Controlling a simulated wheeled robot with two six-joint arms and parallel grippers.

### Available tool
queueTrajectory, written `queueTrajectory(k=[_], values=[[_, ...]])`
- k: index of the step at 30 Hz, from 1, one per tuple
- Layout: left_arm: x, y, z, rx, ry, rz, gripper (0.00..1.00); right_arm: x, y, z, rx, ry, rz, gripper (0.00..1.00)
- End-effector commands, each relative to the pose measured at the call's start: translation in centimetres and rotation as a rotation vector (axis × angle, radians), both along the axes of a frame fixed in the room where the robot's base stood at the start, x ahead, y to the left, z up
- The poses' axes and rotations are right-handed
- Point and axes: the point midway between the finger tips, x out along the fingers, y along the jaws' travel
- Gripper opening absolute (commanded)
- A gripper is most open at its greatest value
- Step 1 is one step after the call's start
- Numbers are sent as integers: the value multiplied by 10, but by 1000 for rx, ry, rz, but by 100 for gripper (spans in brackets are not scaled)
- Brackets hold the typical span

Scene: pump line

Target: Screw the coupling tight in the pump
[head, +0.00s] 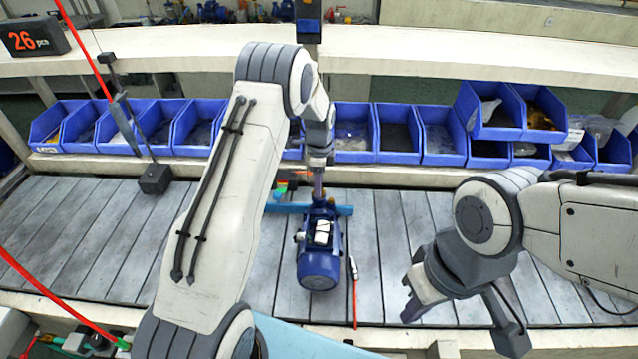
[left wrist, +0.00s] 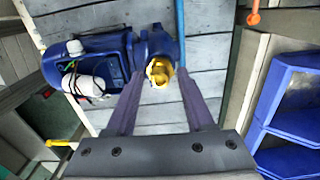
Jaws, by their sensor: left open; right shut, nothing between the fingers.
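The blue pump (head: 320,262) lies on the grey slatted conveyor in the middle of the head view. It also shows at the upper left of the left wrist view (left wrist: 95,65), with a white label or part on its side. The yellow coupling (left wrist: 160,72) sits at the pump's blue end. My left gripper (head: 319,195) points down at that end. In the left wrist view its two open fingers (left wrist: 157,88) show on either side of the coupling; I cannot tell whether they touch it. My right gripper (head: 407,306) is shut and empty, right of the pump.
Blue bins (head: 355,132) with small parts line the far side of the conveyor (head: 85,235). A blue bar (head: 338,210) lies behind the pump. A red-and-grey tool (head: 354,290) hangs or lies right of it. The conveyor's left part is mostly clear.

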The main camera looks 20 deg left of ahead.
Motion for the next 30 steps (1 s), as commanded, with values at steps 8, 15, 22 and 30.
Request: queueTrajectory(k=[8, 15, 22, 30], values=[[0, 0, 0, 0, 0, 31, 54, 0, 0, 0, 0, 0, 0, 0], [0, 0, 0, 0, 0, 271, 54, 0, 0, 0, 0, 0, 0, 0], [0, 0, 0, 0, 0, 300, 54, 0, 0, 0, 0, 0, 0, 0], [0, 0, 0, 0, 0, 462, 54, 0, 0, 0, 0, 0, 0, 0]])
